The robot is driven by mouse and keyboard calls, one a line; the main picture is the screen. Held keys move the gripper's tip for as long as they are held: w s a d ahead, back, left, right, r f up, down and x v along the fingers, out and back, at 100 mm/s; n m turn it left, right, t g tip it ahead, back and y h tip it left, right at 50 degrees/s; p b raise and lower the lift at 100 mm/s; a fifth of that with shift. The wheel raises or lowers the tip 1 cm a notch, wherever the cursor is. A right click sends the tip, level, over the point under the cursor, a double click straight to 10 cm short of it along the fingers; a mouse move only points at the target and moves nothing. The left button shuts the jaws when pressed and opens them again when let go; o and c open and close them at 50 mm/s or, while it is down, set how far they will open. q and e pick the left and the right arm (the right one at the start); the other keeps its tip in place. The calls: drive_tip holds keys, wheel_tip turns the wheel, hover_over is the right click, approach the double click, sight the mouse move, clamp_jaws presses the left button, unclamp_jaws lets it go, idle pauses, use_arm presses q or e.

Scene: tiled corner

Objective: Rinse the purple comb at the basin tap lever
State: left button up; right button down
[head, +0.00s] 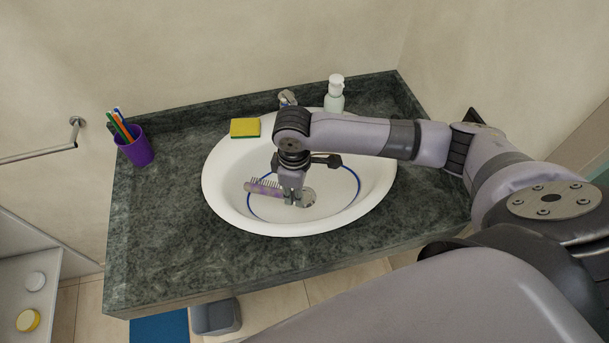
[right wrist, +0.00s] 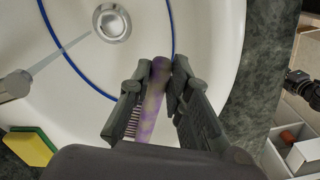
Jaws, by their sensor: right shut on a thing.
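The purple comb (head: 263,188) is inside the white basin (head: 225,205), held low over the bowl. My right gripper (head: 293,199) is shut on one end of it. In the right wrist view the comb (right wrist: 158,88) sits between both fingers and has brownish smudges; its teeth show on the left. The tap (head: 288,98) is at the back rim, partly behind my right arm. Its spout (right wrist: 15,86) shows in the right wrist view, with a pale stream running toward the drain (right wrist: 112,22). The comb is apart from that stream. I cannot make out the lever clearly.
A yellow-green sponge (head: 245,128) and a soap dispenser (head: 334,94) stand by the rim. A purple cup (head: 136,148) with brushes is at the left. A dark mechanical part (right wrist: 302,88), seemingly my left gripper, shows at the wrist view's edge. The counter's left front is clear.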

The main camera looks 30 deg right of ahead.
drive_tip(key=f+n+p, duration=0.1)
drive_tip(key=d+n+p, duration=0.1)
drive_tip(key=n, duration=0.1)
drive_tip(key=shift+s+d+f+p, duration=0.1)
drive_tip(key=shift+s+f+p, duration=0.2)
drive_tip(key=shift+f+p, duration=0.05)
use_arm(q)
wheel_tip(320, 180, up, 4)
use_arm(e)
drive_tip(key=shift+d+f+n, duration=0.1)
drive_tip(key=shift+f+n, duration=0.15)
drive_tip(key=shift+n, duration=0.05)
drive_tip(key=shift+w+d+f, duration=0.15)
drive_tip(key=shift+d+f, duration=0.1)
use_arm(q)
wheel_tip(320, 180, down, 7)
drive_tip(key=b, duration=0.7)
use_arm(e)
drive_tip(key=w+d+f, duration=0.2)
drive_tip(key=w+d, duration=0.7)
drive_tip(key=d, duration=0.1)
drive_tip(key=shift+f, duration=0.3)
drive_tip(key=shift+s+d, duration=0.1)
use_arm(q)
drive_tip(key=shift+r+p, duration=0.55)
drive_tip(key=shift+r, duration=0.1)
use_arm(e)
drive_tip(key=shift+s+d, duration=0.35)
drive_tip(key=shift+s, duration=0.1)
